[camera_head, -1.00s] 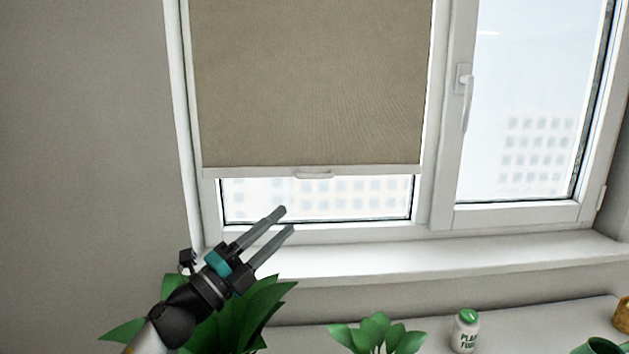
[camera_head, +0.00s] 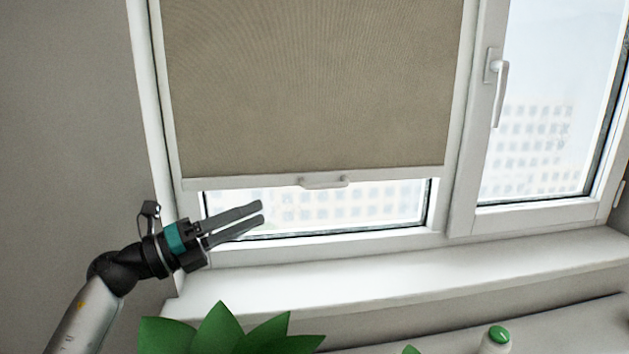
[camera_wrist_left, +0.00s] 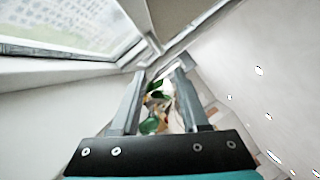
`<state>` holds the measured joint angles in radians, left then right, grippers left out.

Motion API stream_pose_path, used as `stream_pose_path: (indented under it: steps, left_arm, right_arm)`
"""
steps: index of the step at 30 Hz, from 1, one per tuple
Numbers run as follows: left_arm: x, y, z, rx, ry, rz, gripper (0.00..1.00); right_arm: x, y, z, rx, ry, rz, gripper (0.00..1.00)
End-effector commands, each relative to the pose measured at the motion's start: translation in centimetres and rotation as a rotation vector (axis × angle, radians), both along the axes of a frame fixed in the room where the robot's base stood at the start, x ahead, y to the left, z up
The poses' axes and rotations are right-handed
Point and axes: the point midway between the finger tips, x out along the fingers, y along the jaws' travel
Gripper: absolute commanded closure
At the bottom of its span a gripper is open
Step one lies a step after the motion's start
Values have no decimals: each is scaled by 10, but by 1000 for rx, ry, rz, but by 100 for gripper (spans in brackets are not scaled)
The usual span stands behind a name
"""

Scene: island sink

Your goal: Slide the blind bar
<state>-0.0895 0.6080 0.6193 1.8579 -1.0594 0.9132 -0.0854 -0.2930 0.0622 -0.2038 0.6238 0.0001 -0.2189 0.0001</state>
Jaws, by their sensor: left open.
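The white blind bar (camera_head: 400,176) runs along the bottom edge of the lowered beige blind (camera_head: 310,85). A small white grip (camera_head: 324,182) sticks out at the middle of the bar. My left gripper (camera_head: 263,212) is open and empty, in front of the lower window, below and left of the grip and apart from it. In the left wrist view, the fingers (camera_wrist_left: 155,85) stand apart with nothing held between them; leaves show beyond the gap. The right gripper is not in view.
A white sill (camera_head: 400,270) runs below the window. A green plant (camera_head: 235,335) stands below my left gripper, and a bottle with a green cap (camera_head: 498,337) is at the lower right. A second window with a handle (camera_head: 498,90) is on the right.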

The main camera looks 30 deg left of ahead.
Motion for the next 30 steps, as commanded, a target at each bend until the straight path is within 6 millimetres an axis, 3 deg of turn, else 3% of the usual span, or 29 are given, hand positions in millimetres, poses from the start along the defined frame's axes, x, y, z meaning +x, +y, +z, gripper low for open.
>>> stream_pose_path:
  steps: [9, 21, 30]
  left_arm:
    - [42, -29, 14, 0, -4, -2, 55]
    - [96, -65, 27, -2, -3, -1, 55]
    - [117, -79, 31, -2, -1, 1, 55]
  right_arm:
    - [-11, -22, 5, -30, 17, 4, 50]
    - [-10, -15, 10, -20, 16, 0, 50]
    - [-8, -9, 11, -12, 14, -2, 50]
